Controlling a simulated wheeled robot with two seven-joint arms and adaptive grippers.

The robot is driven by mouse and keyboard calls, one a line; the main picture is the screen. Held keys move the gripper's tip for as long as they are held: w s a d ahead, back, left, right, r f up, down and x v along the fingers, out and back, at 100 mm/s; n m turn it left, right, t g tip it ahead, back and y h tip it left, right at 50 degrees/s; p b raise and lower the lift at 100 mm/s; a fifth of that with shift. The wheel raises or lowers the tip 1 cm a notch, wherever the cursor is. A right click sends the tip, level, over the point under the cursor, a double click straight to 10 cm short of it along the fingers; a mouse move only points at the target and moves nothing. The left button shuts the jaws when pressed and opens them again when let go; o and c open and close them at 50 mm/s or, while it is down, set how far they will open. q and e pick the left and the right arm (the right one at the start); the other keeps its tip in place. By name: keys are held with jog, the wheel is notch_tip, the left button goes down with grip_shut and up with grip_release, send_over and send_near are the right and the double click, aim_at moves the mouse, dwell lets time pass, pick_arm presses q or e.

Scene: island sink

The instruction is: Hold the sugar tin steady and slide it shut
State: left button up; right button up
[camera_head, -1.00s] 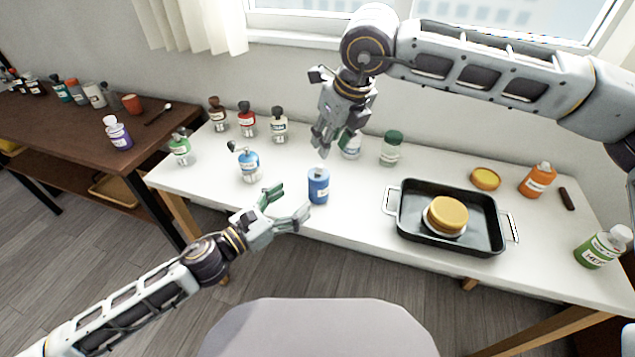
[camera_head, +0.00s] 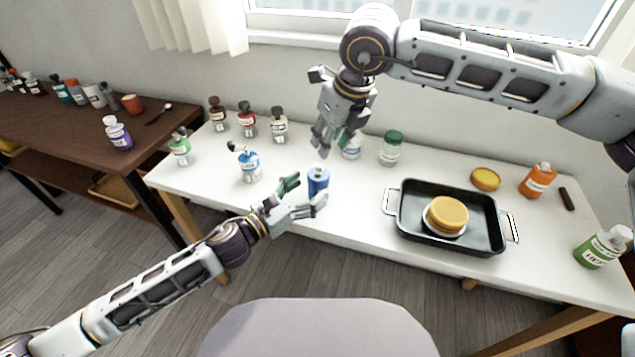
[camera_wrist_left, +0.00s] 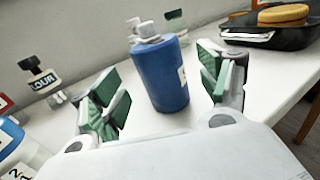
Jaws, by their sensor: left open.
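A blue cylindrical tin, which I take to be the sugar tin (camera_head: 318,182), stands upright near the front edge of the white table. A small pale piece shows at its top; whether the lid is open is unclear. It stands ahead in the left wrist view (camera_wrist_left: 162,78), its label turned mostly away. My left gripper (camera_head: 306,193) is open around the tin's near side, its fingers on either side; in the wrist view (camera_wrist_left: 160,92) gaps show on both sides. My right gripper (camera_head: 330,148) hangs fingers down, above and behind the tin, its fingers apart and empty.
Several labelled bottles stand left, including a blue-and-white one (camera_head: 247,166) beside my left gripper. Behind are a green-capped jar (camera_head: 391,150) and a partly hidden bottle (camera_head: 351,150). A black tray (camera_head: 485,240) sits right, holding a yellow-topped round item (camera_head: 448,214). Table between tin and tray is clear.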

aim_at(310, 188)
pick_arm(q)
jog(key=shift+x, duration=2)
jog(key=shift+c, duration=0.3)
jog(key=c, duration=1.1)
